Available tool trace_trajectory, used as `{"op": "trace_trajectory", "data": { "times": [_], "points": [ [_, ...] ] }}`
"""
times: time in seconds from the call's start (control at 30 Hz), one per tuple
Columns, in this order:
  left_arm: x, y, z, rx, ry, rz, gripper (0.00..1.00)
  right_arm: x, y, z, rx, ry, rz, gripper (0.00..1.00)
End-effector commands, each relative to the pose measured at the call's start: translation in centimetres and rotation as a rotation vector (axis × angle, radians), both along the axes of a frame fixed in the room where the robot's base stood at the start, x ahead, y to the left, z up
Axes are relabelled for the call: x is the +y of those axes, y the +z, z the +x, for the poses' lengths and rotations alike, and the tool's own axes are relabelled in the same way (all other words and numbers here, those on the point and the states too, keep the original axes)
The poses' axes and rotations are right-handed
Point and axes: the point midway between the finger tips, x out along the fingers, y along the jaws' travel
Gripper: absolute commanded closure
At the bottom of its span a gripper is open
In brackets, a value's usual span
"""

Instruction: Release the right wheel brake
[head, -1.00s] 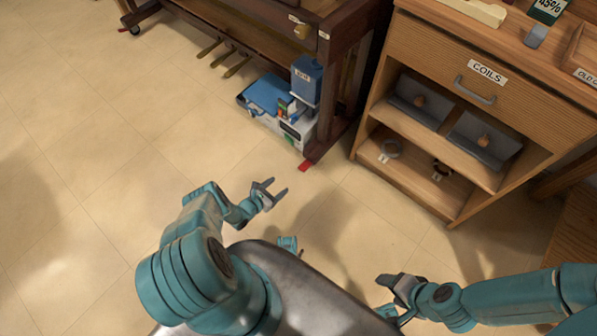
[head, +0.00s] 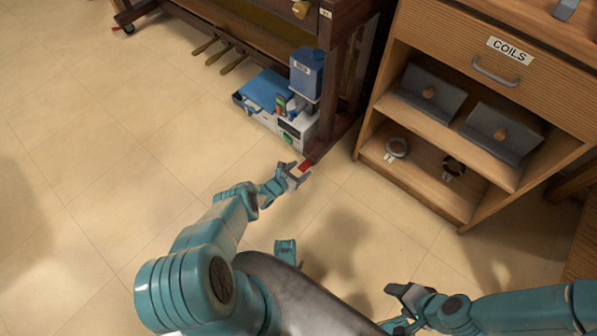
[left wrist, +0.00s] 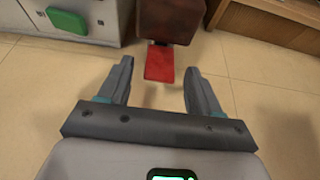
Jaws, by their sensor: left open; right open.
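The right wheel brake is a red pedal (head: 306,165) at the foot of the piano's right leg, low over the floor. In the left wrist view the red pedal (left wrist: 159,63) sticks out from the dark leg block, ahead of and between my fingers. My left gripper (head: 299,173) is open and close in front of the pedal; the left wrist view shows its two fingers (left wrist: 158,85) apart with nothing between them but floor. Whether a finger touches the pedal I cannot tell. My right gripper (head: 391,300) is open and empty, low at the right, away from the piano.
A white and blue machine (head: 265,95) with a blue canister (head: 307,72) stands left of the leg. A wooden cabinet (head: 370,150) labelled COILS stands to the right. Brass pedals (head: 217,54) hang under the piano. The floor (head: 110,180) at the left is clear.

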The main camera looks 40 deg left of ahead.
Motion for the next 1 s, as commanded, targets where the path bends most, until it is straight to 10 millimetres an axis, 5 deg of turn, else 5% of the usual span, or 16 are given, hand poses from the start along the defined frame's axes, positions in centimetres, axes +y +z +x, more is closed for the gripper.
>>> {"op": "trace_trajectory", "data": {
  "times": [0.07,0.23,0.6,1.0],
  "points": [
    [0.0,0.0,0.0,0.000,0.000,0.000,0.36,0.0,0.0,0.0,0.000,0.000,0.000,0.36],
    [0.0,0.0,0.0,0.000,0.000,0.000,0.92,0.0,0.0,0.0,0.000,0.000,0.000,0.36],
    [-0.1,2.0,0.7,0.188,-0.002,0.015,0.92,0.5,2.9,-0.5,0.009,0.021,0.004,0.36],
    [0.0,1.8,0.7,0.273,0.000,0.021,0.92,0.7,3.1,-0.7,0.012,0.028,0.006,0.36]
  ]
}}
